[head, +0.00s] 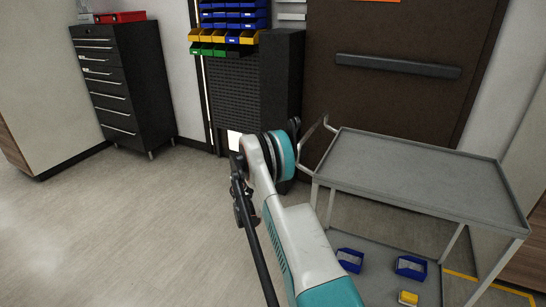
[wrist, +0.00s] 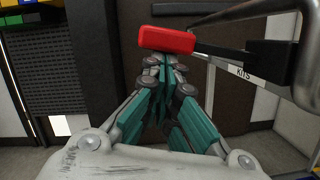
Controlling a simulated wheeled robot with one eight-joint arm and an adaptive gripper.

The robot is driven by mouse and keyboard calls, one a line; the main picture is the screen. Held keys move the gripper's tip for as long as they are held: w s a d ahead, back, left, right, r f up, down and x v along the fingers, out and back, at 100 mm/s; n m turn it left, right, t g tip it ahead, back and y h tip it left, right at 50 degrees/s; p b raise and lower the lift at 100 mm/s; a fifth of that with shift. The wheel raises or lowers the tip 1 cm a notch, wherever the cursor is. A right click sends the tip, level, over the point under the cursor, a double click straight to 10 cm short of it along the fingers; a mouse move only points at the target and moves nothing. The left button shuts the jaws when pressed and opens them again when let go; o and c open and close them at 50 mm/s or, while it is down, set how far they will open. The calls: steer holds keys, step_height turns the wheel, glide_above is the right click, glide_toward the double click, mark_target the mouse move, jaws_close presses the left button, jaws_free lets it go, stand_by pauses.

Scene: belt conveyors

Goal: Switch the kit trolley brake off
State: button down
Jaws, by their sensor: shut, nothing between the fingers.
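The kit trolley (head: 430,172) stands at the right in the head view, with a grey top shelf and a tubular handle at its left end. In the wrist view, its rail carries a KITS label (wrist: 243,74). A red grip (wrist: 167,40) on a dark lever (wrist: 222,51) sticks out leftward beside the trolley's handle; I take it for the brake lever. My gripper (wrist: 164,64) is shut and empty, its teal fingertips just below the red grip in the picture. I cannot tell whether they touch. In the head view my arm hides the lever and gripper.
Blue bins (head: 350,260) and a yellow bin (head: 408,298) sit on the trolley's lower shelf. A dark door (head: 400,100) is behind it. A bin rack (head: 232,85) and a black drawer cabinet (head: 122,85) stand further left. The floor at left is clear.

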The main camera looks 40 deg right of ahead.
steer(key=shift+s+r+m+g+p, duration=0.1)
steer(key=shift+r+m+g+p, duration=0.4)
steer(key=shift+r+m, duration=0.95)
steer(key=shift+s+r+m+g+p, duration=0.15)
steer(key=shift+r+m+g, duration=0.7)
steer(key=shift+m, duration=1)
steer(key=shift+w+r, duration=0.1)
steer(key=shift+r, duration=0.1)
steer(key=shift+f, duration=0.1)
steer(key=a+f, duration=0.5)
steer(key=a, duration=0.5)
steer(key=shift+a+p, duration=0.2)
steer(key=shift+p, duration=0.2)
